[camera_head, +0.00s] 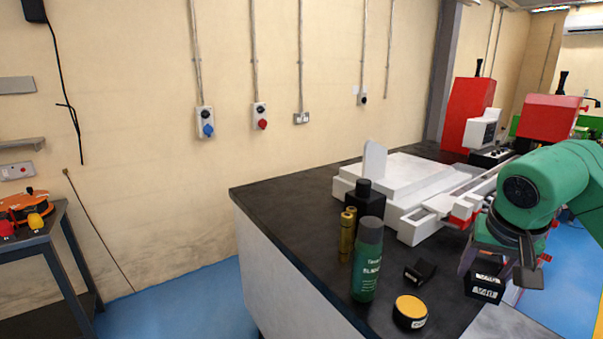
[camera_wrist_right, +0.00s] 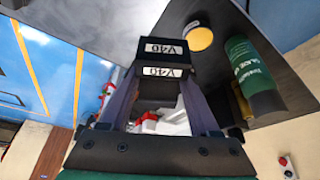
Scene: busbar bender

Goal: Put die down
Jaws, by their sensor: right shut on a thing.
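My right gripper (camera_head: 486,268) is shut on a black die (camera_head: 485,288) with a white label, held near the right edge of the black worktop (camera_head: 300,195). In the right wrist view the die (camera_wrist_right: 165,55) sits between the two dark fingers of my right gripper (camera_wrist_right: 163,85) and shows two white labels. I cannot tell whether it touches the worktop. A smaller black block (camera_head: 420,272) lies on the worktop to the left of the held die. My left gripper is not in view.
A green bottle (camera_head: 367,260), brass cylinders (camera_head: 347,230), a black bottle (camera_head: 364,205) and a yellow-topped tin (camera_head: 410,311) stand near the block. A white machine (camera_head: 410,180) with red parts lies behind. Worktop at the front left is bare.

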